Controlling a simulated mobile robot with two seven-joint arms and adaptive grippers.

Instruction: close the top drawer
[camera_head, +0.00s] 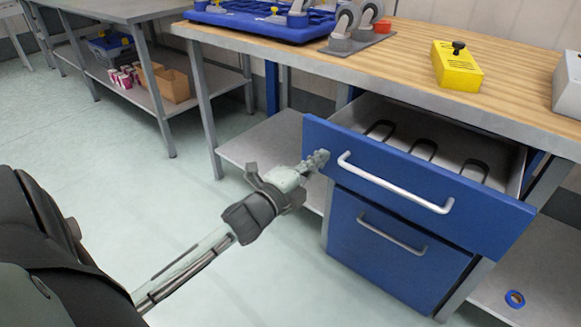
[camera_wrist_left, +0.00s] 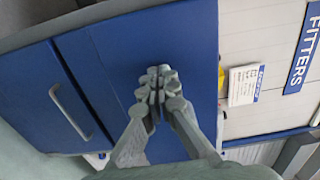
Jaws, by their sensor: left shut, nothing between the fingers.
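The top drawer (camera_head: 418,186) is blue with a long silver bar handle (camera_head: 395,184). It stands pulled out from under the wooden workbench, and its grey inside shows behind the front. My left gripper (camera_head: 318,160) is shut and empty, with its fingertips at the left end of the drawer front, left of the handle. I cannot tell whether they touch it. In the left wrist view the shut fingertips (camera_wrist_left: 158,82) lie in front of a blue panel (camera_wrist_left: 130,50). My right gripper is not in view.
A lower blue drawer (camera_head: 393,250) sits shut below. On the workbench (camera_head: 400,60) are a yellow box (camera_head: 456,68), a blue tray (camera_head: 262,22) and caster wheels (camera_head: 345,25). A roll of blue tape (camera_head: 515,299) lies at lower right. The floor in front is clear.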

